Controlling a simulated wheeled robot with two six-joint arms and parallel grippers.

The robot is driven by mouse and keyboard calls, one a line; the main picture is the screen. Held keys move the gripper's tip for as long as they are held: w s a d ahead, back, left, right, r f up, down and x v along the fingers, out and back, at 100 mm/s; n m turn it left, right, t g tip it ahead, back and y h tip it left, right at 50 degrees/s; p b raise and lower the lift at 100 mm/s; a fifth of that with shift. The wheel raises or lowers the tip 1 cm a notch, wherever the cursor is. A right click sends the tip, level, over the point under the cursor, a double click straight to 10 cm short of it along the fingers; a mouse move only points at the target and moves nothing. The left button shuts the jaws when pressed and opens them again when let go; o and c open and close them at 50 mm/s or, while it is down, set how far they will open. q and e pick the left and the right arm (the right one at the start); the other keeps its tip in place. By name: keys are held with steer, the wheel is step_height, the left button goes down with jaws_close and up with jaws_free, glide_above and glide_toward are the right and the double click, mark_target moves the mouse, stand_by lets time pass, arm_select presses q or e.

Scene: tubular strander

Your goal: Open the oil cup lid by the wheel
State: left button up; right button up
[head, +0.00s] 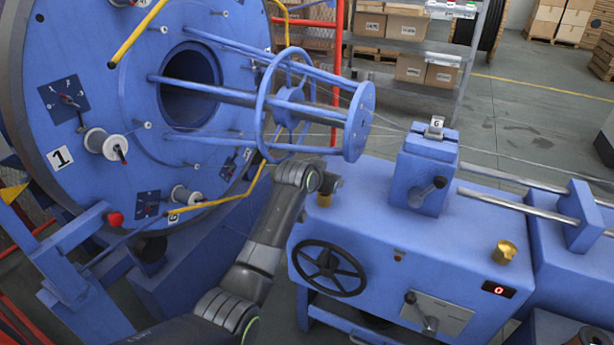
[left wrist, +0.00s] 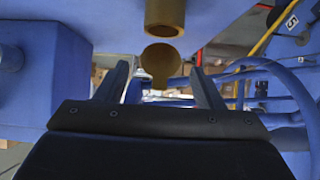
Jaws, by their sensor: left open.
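The brass oil cup (left wrist: 165,16) is at the top of the left wrist view, with its dark mouth showing. Its round lid (left wrist: 162,58) stands away from the mouth, tilted up. In the head view, the cup (head: 324,200) is on the blue housing above the black handwheel (head: 329,268), partly hidden by my left arm. My left gripper (left wrist: 160,82) is open, its two fingers apart on either side of the lid's lower part. I see no clear contact. The fingers cannot be made out in the head view. My right gripper is not in view.
A lever block (head: 426,175) stands on top. The blue cage (head: 290,105) and large disc (head: 60,80) are behind and left of my arm.

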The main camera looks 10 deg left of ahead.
arm_select(q)
steer(key=v, duration=1.3)
steer(key=shift+p, duration=0.3)
